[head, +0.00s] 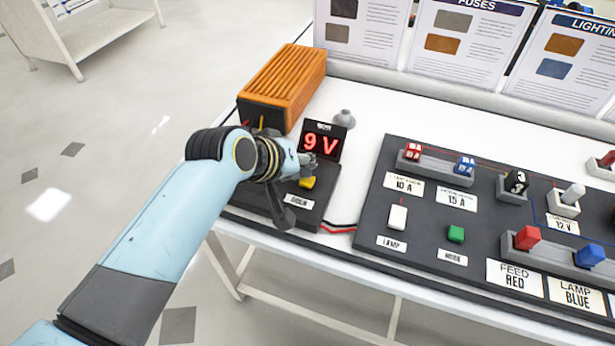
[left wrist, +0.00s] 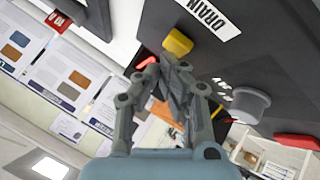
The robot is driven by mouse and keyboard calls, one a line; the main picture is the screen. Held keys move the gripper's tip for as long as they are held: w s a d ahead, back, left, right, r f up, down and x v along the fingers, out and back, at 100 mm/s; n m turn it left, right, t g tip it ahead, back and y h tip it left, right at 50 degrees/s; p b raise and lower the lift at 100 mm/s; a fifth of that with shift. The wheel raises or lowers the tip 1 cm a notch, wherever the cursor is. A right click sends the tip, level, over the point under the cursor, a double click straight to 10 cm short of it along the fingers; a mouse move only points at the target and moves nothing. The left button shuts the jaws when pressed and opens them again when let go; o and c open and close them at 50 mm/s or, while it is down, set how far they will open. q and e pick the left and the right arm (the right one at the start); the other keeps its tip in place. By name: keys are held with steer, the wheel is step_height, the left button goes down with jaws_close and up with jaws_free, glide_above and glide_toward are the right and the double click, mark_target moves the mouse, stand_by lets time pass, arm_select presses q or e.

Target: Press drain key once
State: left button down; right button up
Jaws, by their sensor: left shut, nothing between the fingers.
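The drain key is a yellow block (head: 307,183) on a dark box at the table's left end, above a white label reading DRAIN (head: 298,201). In the left wrist view the yellow key (left wrist: 178,42) lies just beyond my fingertips, beside its DRAIN label (left wrist: 208,17). My left gripper (head: 304,160) is shut and empty, close to the key. It also shows in the left wrist view (left wrist: 168,60). I cannot tell whether the tips touch the key. The arm hides part of the dark box. My right gripper is not in view.
A red display (head: 321,142) reading 9 V stands behind the key. An orange ribbed block (head: 287,82) stands behind the arm. To the right, a dark panel (head: 378,226) carries a white lamp key (head: 397,217), a green key (head: 456,234) and several coloured blocks.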

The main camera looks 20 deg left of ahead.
arm_select(q)
steer(key=shift+f, duration=0.55)
stand_by(0.6)
stand_by(0.4)
steer(key=shift+r+p, duration=0.9)
steer(key=shift+p, duration=0.05)
steer(key=shift+r, duration=0.1)
step_height(320, 180, up, 5)
steer(key=p, duration=0.5)
steer(key=shift+p, duration=0.4)
